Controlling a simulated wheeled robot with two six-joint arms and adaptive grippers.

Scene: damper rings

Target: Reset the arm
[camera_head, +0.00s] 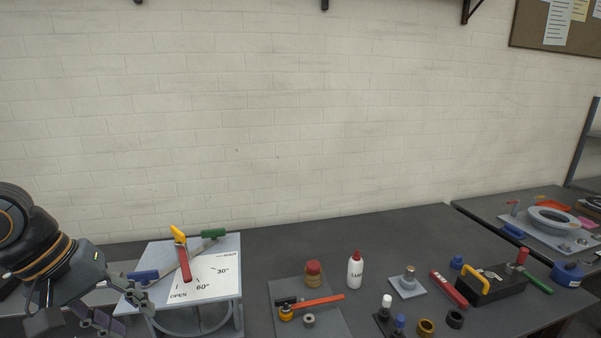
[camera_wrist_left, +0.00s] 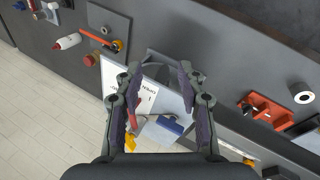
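A white dial plate (camera_head: 212,275) with OPEN, 60° and 30° marks stands on a grey stand at the left of the table. On it are a red pointer (camera_head: 184,264) with a yellow tip (camera_head: 178,233), a blue handle (camera_head: 143,276) and a green handle (camera_head: 213,233). My left gripper (camera_head: 120,306) is at the plate's left edge, close to the blue handle. In the left wrist view its fingers (camera_wrist_left: 160,72) are apart with nothing gripped. The blue handle (camera_wrist_left: 168,125) shows between them; contact cannot be told. My right gripper is not in view.
Right of the dial, a grey board (camera_head: 320,325) holds an orange-red lever (camera_head: 318,301) and small parts. A white bottle (camera_head: 355,269), a post on a plate (camera_head: 408,278) and a black toolbox (camera_head: 491,289) stand farther right. The back of the table is clear.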

